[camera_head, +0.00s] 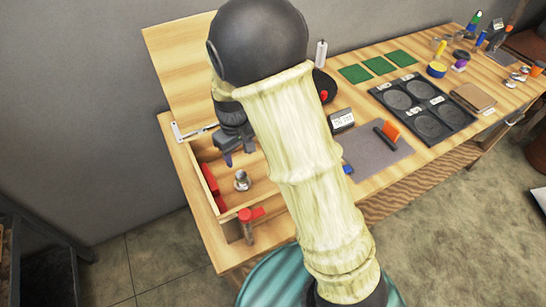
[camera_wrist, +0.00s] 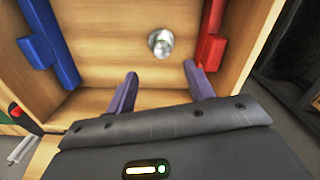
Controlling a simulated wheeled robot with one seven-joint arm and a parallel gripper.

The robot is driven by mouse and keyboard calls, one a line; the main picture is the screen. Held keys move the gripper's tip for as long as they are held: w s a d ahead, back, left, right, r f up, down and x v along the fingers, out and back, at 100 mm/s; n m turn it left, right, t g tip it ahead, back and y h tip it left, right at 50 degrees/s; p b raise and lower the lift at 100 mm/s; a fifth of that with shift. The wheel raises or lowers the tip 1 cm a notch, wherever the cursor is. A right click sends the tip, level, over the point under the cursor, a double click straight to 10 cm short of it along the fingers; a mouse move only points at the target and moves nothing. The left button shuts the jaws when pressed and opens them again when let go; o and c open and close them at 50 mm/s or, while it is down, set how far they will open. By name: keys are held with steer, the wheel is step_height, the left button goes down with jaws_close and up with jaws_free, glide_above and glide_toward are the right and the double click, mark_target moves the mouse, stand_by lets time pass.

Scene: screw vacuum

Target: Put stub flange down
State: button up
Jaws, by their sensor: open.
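The stub flange (camera_head: 242,180), a small silver metal piece, stands on the floor of the wooden box (camera_head: 232,232) at the left end of the bench. In the wrist view the stub flange (camera_wrist: 161,43) shows its round end, on the bare wood between a blue part and a red part. My gripper (camera_head: 241,156) is open and empty, just behind the flange in the head view. In the wrist view its two purple fingers (camera_wrist: 160,75) are spread apart, with the flange beyond their tips and clear of them.
Red parts (camera_head: 210,185) lie along the box's left wall; a blue part (camera_wrist: 50,45) is at left in the wrist view. A red-handled item (camera_head: 249,217) stands at the box's front. The raised lid (camera_head: 180,60) is behind. A grey mat (camera_head: 370,155) and a black tray (camera_head: 440,125) are to the right.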

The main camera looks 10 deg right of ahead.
steer(key=s+d+r+m+t, duration=0.1)
steer(key=s+d+r+m, duration=0.2)
steer(key=s+d, duration=0.3)
steer(key=s+d+r+m+t, duration=0.1)
steer(key=s+d+r+m, duration=0.2)
steer(key=s+d, duration=0.3)
steer(key=shift+s+d+r+t, duration=0.15)
steer(key=shift+d+r+t, duration=0.15)
steer(key=shift+d, duration=0.45)
